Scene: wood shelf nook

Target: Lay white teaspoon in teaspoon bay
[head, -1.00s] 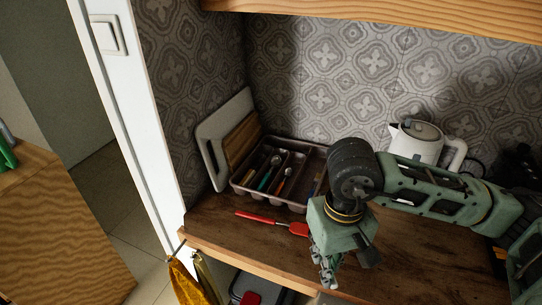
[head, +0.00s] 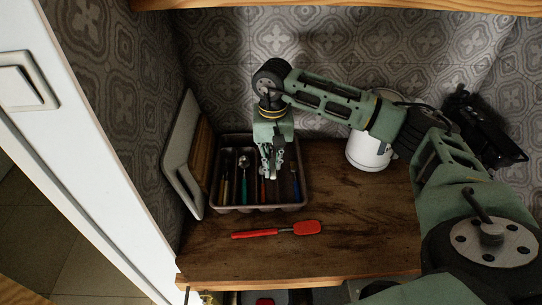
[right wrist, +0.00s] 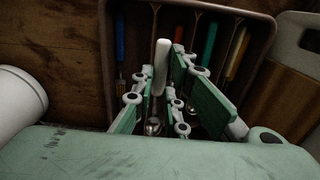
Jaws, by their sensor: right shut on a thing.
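The white teaspoon has a white handle (right wrist: 161,62) and a metal bowl (right wrist: 153,126) in the right wrist view. My right gripper (head: 271,174) is shut on it, with the handle standing up between the fingers. It is over the right-hand part of the cutlery tray (head: 258,209); the tray also shows in the right wrist view (right wrist: 262,16). I cannot tell whether the spoon touches the tray floor. In the head view the spoon is hard to tell from the fingertips. The tray's bays hold several utensils with blue, red, teal and yellowish handles. My left gripper is not in view.
A red spatula (head: 306,228) lies on the wooden counter (head: 370,225) in front of the tray. A white kettle (head: 366,152) stands to the right. Boards (head: 181,165) lean by the tray's left side. The counter right of the spatula is clear.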

